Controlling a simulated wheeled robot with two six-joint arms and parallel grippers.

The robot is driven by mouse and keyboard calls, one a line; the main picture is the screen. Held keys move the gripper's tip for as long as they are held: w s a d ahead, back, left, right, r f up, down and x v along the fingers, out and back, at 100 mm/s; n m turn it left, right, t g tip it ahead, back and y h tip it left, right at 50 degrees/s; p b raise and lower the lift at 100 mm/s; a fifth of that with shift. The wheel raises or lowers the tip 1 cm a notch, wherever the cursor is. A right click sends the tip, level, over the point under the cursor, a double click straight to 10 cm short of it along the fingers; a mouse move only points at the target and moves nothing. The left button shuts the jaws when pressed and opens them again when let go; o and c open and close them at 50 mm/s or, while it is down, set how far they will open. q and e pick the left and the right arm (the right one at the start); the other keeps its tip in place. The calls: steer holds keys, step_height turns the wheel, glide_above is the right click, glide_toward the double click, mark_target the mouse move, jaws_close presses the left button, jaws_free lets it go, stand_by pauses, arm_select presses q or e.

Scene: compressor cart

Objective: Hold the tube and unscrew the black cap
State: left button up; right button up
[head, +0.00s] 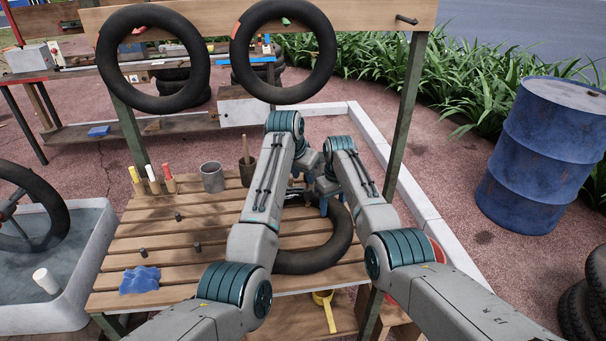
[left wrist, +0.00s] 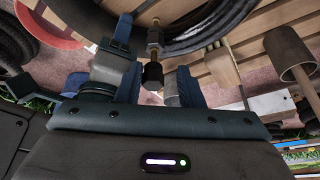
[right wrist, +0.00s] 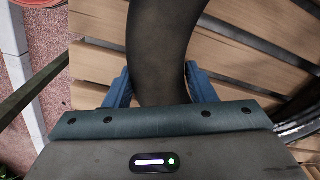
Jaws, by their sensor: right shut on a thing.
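The black tube (head: 335,240) lies on the slatted wooden table, its far part hidden behind my arms. In the left wrist view, a valve stem with a brass-coloured nut (left wrist: 153,38) carries the black cap (left wrist: 153,75), pointing toward my left gripper. My left gripper (left wrist: 160,77) is open, with a blue finger on either side of the cap; there appears to be a gap to the right finger. In the right wrist view, my right gripper (right wrist: 160,88) is shut on the tube, which also shows there (right wrist: 163,45). The fingertips are partly hidden by the tube.
Coloured markers (head: 153,179), a grey cup (head: 212,177) and a dark pot with a wooden handle stand at the table's back left. A blue cloth (head: 140,279) lies front left. Two tubes hang above (head: 153,103). A blue drum (head: 545,150) stands right.

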arm_select(q)
steer(key=shift+s+d, duration=0.15)
steer(key=shift+d, duration=0.4)
arm_select(e)
steer(key=shift+s+a, duration=0.1)
steer(key=shift+a, duration=0.35)
arm_select(q)
steer(key=shift+r, duration=1.65)
arm_select(e)
steer(key=shift+f, duration=0.25)
steer(key=shift+s+d+r, duration=0.1)
steer(key=shift+d+r, duration=0.05)
arm_select(q)
steer(key=shift+a+r, duration=0.25)
steer(key=shift+r, duration=0.65)
arm_select(e)
steer(key=shift+d, duration=0.1)
